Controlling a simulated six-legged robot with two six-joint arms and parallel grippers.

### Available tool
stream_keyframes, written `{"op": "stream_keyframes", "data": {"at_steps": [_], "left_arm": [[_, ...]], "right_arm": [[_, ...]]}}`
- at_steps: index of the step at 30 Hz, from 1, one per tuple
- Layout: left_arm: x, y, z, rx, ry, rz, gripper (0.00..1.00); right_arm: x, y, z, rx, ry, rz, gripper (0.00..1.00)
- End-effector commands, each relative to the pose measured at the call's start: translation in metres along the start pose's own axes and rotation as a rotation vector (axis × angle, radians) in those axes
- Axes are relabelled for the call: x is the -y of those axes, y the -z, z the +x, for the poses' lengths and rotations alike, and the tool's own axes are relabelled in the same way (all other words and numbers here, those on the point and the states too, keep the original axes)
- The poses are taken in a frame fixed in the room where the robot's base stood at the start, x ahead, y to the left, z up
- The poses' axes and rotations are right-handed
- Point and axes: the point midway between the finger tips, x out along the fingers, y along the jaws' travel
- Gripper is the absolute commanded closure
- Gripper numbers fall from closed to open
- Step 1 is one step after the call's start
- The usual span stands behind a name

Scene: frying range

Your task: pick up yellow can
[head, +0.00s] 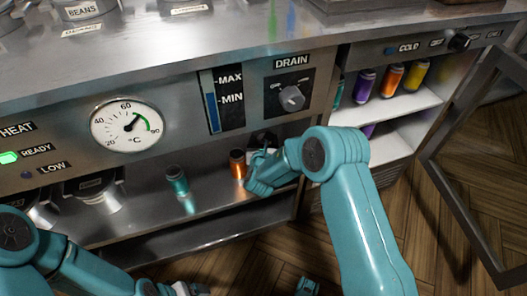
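The yellow can (415,75) stands upright on the upper shelf of the open cold cabinet, at the right end of a row of cans. No gripper is near it. My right gripper (256,163) is on the steel shelf under the dial, right beside a copper-orange can (237,165). I cannot tell whether its fingers touch or hold that can. My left gripper (188,289) is at the bottom edge and partly cut off, well below the shelf, and its fingers are unclear.
Orange (390,81), purple (363,86) and teal cans stand left of the yellow one. A teal can (177,181) stands on the steel shelf. The cabinet door (459,200) hangs open at the right. The drain panel (289,93) sits above my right gripper.

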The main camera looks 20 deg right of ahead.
Motion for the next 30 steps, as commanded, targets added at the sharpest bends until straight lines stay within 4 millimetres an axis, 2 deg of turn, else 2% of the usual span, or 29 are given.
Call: {"op": "stream_keyframes", "data": {"at_steps": [3, 5, 6, 8, 17, 20, 26, 30], "left_arm": [[0.0, 0.0, -0.001, 0.0, 0.0, 0.0, 0.14], [0.0, 0.0, -0.001, 0.0, 0.0, 0.0, 0.14], [0.0, 0.0, -0.001, 0.0, 0.0, 0.0, 0.14], [0.0, 0.0, -0.001, 0.0, 0.0, 0.0, 0.14], [-0.001, 0.0, -0.002, 0.001, 0.0, 0.001, 0.14], [-0.002, -0.001, -0.005, 0.002, 0.0, 0.003, 0.14], [-0.009, -0.004, -0.017, 0.01, -0.001, 0.01, 0.14], [-0.011, -0.005, -0.021, 0.014, -0.002, 0.014, 0.14]], "right_arm": [[0.0, 0.0, -0.001, -0.001, 0.0, 0.0, 0.31], [0.0, 0.0, -0.001, -0.001, 0.0, 0.0, 0.51], [0.0, 0.0, -0.001, -0.001, 0.0, 0.0, 0.64], [0.0, 0.0, -0.001, -0.001, 0.0, 0.0, 0.8], [0.0, -0.004, -0.001, 0.002, 0.0, 0.001, 0.8], [0.0, -0.011, -0.004, 0.002, 0.0, 0.002, 0.8], [0.0, -0.041, -0.012, 0.003, -0.001, 0.002, 0.8], [-0.001, -0.028, -0.039, -0.003, -0.003, -0.003, 0.8]]}}
